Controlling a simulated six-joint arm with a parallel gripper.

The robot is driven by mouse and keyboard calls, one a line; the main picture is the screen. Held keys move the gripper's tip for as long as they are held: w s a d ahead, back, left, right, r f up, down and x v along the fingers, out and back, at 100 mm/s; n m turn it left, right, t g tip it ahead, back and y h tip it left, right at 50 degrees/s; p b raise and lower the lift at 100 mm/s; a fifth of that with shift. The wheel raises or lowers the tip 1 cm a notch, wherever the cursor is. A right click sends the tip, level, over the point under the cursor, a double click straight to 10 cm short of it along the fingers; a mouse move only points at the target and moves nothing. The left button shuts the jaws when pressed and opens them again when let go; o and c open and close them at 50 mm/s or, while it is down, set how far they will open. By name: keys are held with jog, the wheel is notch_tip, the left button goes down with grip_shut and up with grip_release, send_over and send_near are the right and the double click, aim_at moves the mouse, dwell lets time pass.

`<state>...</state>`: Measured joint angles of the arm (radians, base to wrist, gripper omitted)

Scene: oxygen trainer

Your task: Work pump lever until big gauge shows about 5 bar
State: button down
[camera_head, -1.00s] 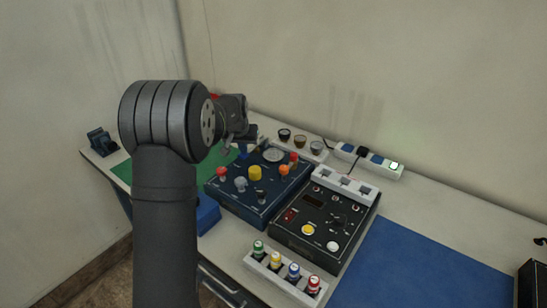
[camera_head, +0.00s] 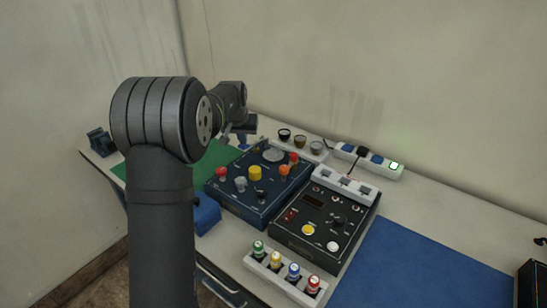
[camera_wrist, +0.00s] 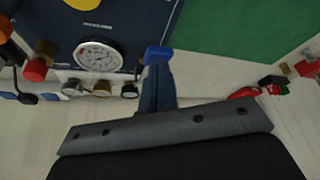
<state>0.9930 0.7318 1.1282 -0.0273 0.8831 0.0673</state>
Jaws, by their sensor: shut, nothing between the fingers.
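The blue pump panel (camera_head: 228,199) stands on the bench, with its big gauge (camera_head: 272,155) near the back edge. In the wrist view the round white gauge face (camera_wrist: 98,58) shows at upper left, but its needle is too small to read. My gripper (camera_head: 243,145) is shut and empty above the panel's back left corner. In the wrist view its blue fingertips (camera_wrist: 158,54) are together beside the gauge, over the panel's edge. I cannot tell which control is the pump lever; red knobs, including a front left one (camera_head: 221,174), stand on the panel.
A black panel (camera_head: 318,222) sits right of the blue one. Several coloured bottles in a white rack (camera_head: 268,268) stand in front. Small cups (camera_head: 300,141) and a power strip (camera_head: 370,160) lie behind. The green mat (camera_head: 217,153) at left and blue mat (camera_head: 420,265) at right are mostly clear.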

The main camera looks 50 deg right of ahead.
aim_at(243, 146)
dwell(0.3)
jog(key=shift+f, duration=1.9)
jog(key=shift+r, duration=1.9)
jog(key=shift+f, duration=1.85)
